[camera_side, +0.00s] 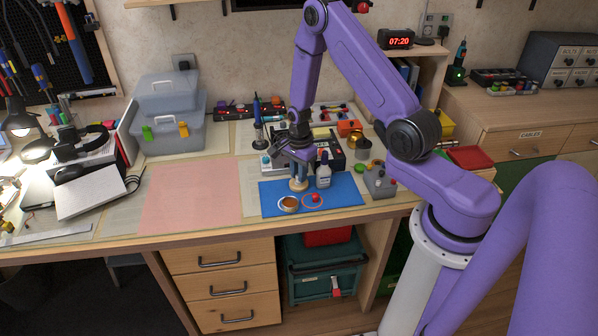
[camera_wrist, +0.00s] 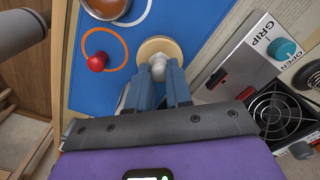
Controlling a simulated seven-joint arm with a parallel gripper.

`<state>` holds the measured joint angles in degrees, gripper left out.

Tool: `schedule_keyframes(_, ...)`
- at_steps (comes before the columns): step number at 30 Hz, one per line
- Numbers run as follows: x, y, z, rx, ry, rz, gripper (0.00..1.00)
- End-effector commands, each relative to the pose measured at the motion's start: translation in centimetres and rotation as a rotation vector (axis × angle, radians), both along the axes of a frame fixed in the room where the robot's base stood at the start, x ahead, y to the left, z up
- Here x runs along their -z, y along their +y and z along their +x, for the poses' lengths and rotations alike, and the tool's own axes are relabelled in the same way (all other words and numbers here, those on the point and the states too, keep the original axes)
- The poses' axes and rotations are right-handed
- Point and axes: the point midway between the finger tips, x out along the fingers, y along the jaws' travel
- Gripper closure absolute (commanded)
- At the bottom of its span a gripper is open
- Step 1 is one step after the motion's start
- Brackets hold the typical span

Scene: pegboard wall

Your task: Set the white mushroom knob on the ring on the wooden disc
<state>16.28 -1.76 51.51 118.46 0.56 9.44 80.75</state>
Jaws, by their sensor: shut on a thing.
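My gripper (camera_side: 298,176) points down over the blue mat (camera_side: 341,192), above the pale wooden disc (camera_side: 298,187). In the wrist view its blue fingers (camera_wrist: 160,80) are shut on the white mushroom knob (camera_wrist: 158,68). The knob lies over the near part of the wooden disc (camera_wrist: 158,47); I cannot tell whether it touches the disc. In the side view the fingers hide the knob. An orange ring (camera_wrist: 87,37) lies on the mat beside the disc, with a red ball (camera_wrist: 97,62) at its edge. A white ring holds an amber bowl (camera_side: 289,203).
A white bottle (camera_side: 323,171) stands close to the right of my gripper. A grey device with a teal knob (camera_wrist: 282,48) stands behind the disc. A grey box (camera_side: 381,186) with a red button is at the mat's right. The pink mat (camera_side: 192,193) at left is clear.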

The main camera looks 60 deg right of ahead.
Motion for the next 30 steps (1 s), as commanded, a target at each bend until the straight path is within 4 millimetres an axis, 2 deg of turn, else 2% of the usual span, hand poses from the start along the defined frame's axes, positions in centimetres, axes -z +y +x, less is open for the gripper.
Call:
schedule_keyframes(13,0.27,0.04,0.04,-0.001,-0.001,0.000,1.00)
schedule_keyframes(14,0.27,0.04,0.04,-0.001,0.000,0.000,0.77)
schedule_keyframes(15,0.26,0.03,0.03,0.000,0.000,0.000,0.64)
schedule_keyframes(16,0.26,0.03,0.04,0.000,0.000,0.000,0.54)
schedule_keyframes(17,0.26,0.03,0.03,0.000,0.000,0.000,0.51)
schedule_keyframes(30,0.25,0.02,0.02,0.000,0.000,0.000,0.51)
